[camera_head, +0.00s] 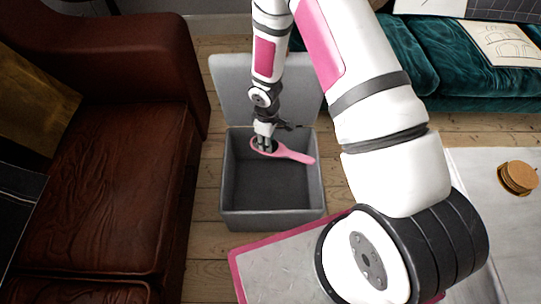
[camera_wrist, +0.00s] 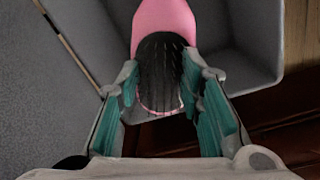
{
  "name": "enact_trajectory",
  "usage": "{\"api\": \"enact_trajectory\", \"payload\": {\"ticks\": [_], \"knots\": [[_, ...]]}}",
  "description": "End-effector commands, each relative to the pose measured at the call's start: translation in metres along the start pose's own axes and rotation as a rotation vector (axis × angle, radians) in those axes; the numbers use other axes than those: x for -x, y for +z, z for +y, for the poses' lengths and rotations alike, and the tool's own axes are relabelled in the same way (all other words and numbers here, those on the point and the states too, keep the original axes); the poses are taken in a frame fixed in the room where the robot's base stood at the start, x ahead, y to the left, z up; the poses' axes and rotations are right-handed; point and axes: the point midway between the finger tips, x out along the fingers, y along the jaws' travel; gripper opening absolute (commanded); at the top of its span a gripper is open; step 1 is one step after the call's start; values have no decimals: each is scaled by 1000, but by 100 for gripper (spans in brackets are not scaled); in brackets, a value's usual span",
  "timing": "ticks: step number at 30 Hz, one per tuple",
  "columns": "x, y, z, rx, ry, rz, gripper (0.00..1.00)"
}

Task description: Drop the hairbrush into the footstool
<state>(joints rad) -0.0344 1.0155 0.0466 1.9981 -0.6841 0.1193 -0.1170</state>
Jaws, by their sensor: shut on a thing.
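The pink hairbrush (camera_head: 291,153) is held by its head end in my gripper (camera_head: 265,145), over the open footstool. In the wrist view the hairbrush (camera_wrist: 165,22) shows its dark bristle pad between the teal-lined fingers of my gripper (camera_wrist: 163,95), which are shut on it. The grey footstool (camera_head: 273,222) is an open box with its lid raised at the back. Its inside looks empty where it shows. The handle points right, near the footstool's right wall. The footstool's grey inner surface also shows in the wrist view (camera_wrist: 262,62).
A brown leather sofa (camera_head: 110,190) stands close on the left. A teal sofa (camera_head: 480,85) is at the back right. A light table (camera_head: 480,190) with round wooden coasters (camera_head: 517,178) is on the right. A pink-edged surface (camera_head: 275,265) lies in front of the footstool.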

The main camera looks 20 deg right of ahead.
Motion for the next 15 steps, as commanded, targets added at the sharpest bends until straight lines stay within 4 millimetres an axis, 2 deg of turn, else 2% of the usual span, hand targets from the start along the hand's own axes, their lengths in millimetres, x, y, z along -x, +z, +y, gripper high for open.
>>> {"api": "enact_trajectory", "payload": {"ticks": [8,15], "knots": [[-14,3,5,-1,0,0,0],[-40,3,3,-1,0,0,0]]}}
